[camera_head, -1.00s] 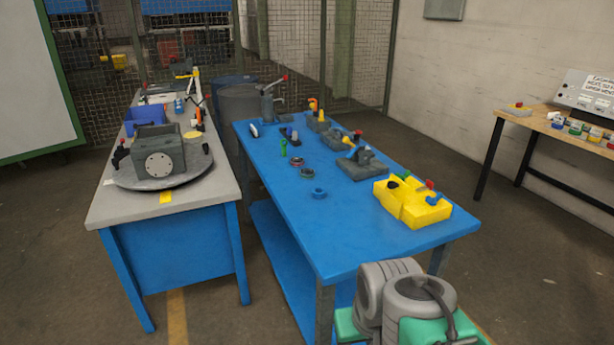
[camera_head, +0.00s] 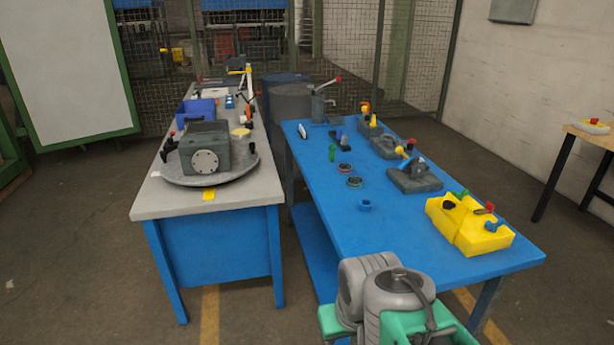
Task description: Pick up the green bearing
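Two small dark ring-shaped parts lie flat on the blue table (camera_head: 330,225). The nearer ring (camera_head: 355,182) looks greenish and seems to be the green bearing, though it is too small to be sure. The farther ring (camera_head: 344,168) has a reddish tint. A small green upright part (camera_head: 332,152) stands behind them. My arm shows at the bottom, in front of the table's near edge. My gripper is not in view.
A blue ring part (camera_head: 365,204) lies nearer me. A yellow block (camera_head: 470,226) and a dark grey fixture (camera_head: 414,180) stand along the right side. A grey bench (camera_head: 150,203) with a gearbox (camera_head: 205,148) stands left. The table's near left area is clear.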

